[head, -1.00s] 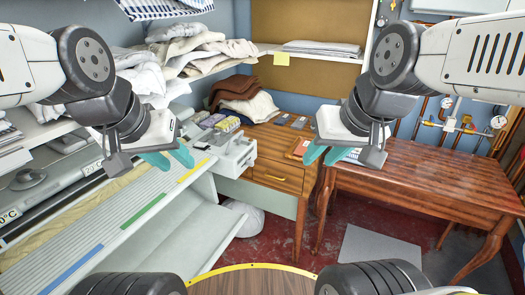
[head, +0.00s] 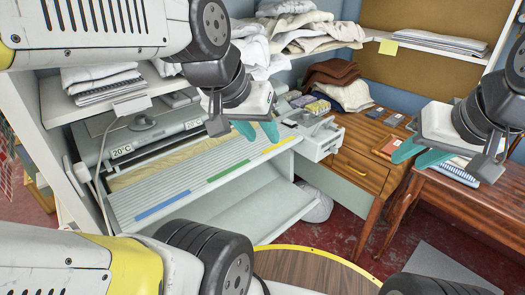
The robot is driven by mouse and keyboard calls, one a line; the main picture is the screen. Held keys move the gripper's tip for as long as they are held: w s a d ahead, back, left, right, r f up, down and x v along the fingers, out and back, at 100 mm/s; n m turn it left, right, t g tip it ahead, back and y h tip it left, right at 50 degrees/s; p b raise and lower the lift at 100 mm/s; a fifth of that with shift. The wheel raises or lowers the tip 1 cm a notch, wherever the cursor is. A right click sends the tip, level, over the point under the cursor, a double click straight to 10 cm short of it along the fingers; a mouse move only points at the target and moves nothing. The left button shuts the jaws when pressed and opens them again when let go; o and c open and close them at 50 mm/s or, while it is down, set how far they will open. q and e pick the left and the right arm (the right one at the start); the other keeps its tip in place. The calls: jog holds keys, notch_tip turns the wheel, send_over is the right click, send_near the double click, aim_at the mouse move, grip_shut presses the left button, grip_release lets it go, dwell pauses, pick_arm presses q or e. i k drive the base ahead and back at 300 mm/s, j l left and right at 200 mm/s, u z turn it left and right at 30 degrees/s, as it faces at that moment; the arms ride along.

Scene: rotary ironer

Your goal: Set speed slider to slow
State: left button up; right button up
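The rotary ironer (head: 205,180) has a striped feed board with blue, green and yellow marks, a roller with pale cloth and a "20°C" label. At its right end is a light grey control box (head: 318,142) with small parts on it. I cannot make out the speed slider or its setting. My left gripper (head: 257,131) has teal fingers, apart and empty, and appears in front of the board's right end, left of the control box. My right gripper (head: 420,156) is also open and empty, in front of the wooden furniture at right.
A wooden drawer desk (head: 352,172) stands right of the ironer, with a wooden table (head: 470,205) beyond it. Shelves with folded laundry (head: 290,30) hang above the ironer. A round wooden top with a yellow rim (head: 315,268) is at the bottom. Red floor shows between.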

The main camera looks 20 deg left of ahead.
aim_at(335, 151)
jog(key=k+j+u, duration=0.15)
jog(key=u, duration=0.3)
jog(key=k+j+u, duration=0.2)
jog(key=u, duration=0.3)
jog(key=i+l+z, duration=0.1)
jog(key=z, duration=0.25)
jog(key=i+l+z, duration=0.15)
jog(key=z, duration=0.2)
jog(key=i+l+z, duration=0.1)
jog(key=z, duration=0.25)
jog(key=i+l+u, duration=0.2)
jog(key=i+l, duration=0.15)
jog(key=l, duration=0.2)
